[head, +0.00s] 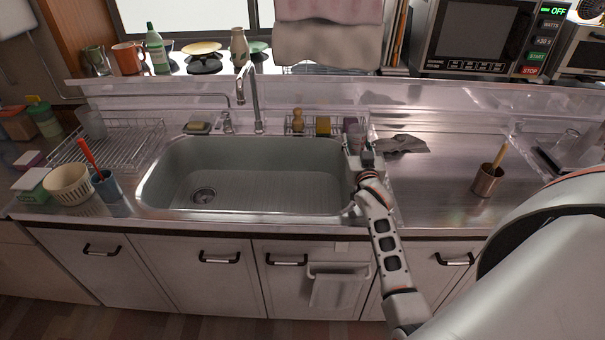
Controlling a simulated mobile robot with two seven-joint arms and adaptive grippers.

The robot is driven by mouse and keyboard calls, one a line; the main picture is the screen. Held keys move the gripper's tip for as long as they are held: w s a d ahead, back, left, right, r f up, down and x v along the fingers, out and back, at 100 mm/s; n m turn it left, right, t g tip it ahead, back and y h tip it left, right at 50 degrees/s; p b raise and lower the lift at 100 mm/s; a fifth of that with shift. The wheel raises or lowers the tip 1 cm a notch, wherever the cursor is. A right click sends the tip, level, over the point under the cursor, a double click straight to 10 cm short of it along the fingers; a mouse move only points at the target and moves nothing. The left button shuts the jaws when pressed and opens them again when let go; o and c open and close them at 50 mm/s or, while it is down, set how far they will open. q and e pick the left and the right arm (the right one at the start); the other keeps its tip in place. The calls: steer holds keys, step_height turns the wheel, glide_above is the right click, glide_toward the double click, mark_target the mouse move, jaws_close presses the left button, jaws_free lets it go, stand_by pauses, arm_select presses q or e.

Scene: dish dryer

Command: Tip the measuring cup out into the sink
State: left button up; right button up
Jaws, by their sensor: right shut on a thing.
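My right gripper (364,158) is at the right end of the sink (262,178), over its right rim. It is shut on a small, partly see-through cup (355,136), which looks like the measuring cup. The cup shows just beyond the fingers and looks roughly upright. The gripper and wrist hide part of it, and its contents cannot be made out. The sink basin is empty, with a round drain (204,195) at its front left. My left gripper is not in view.
A wire caddy (297,127) with a sponge and brush stands behind the sink, close to the gripper. The faucet (256,100) rises at the back middle. A grey cloth (403,144) lies right of the gripper. A dish rack (125,140) stands left.

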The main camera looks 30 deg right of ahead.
stand_by(0.4)
steer(key=shift+w+a+r+n+b, duration=0.15)
steer(key=shift+a+n+b, duration=0.15)
steer(key=shift+n, duration=0.3)
steer(key=shift+w+a+r+n+b, duration=0.1)
steer(key=shift+a+n+b, duration=0.1)
steer(key=shift+n+b, duration=0.3)
steer(key=shift+w+a+f+n+b, duration=0.15)
steer(key=shift+a+f+n+b, duration=0.1)
steer(key=shift+f+n+b, duration=0.2)
steer(key=n, duration=0.2)
steer(key=w+a+n+b, duration=0.1)
steer(key=a+n, duration=0.1)
steer(key=n, duration=0.1)
steer(key=shift+w+a+f+n+b, duration=0.15)
steer(key=shift+a+n+b, duration=0.1)
steer(key=shift+n+b, duration=0.1)
steer(key=shift+f+n, duration=0.3)
steer(key=shift+n, duration=0.4)
steer(key=shift+f+n, duration=0.25)
steer(key=shift+n, duration=0.4)
steer(key=shift+f+n, duration=0.25)
steer(key=shift+n, duration=0.4)
steer(key=shift+f, duration=0.3)
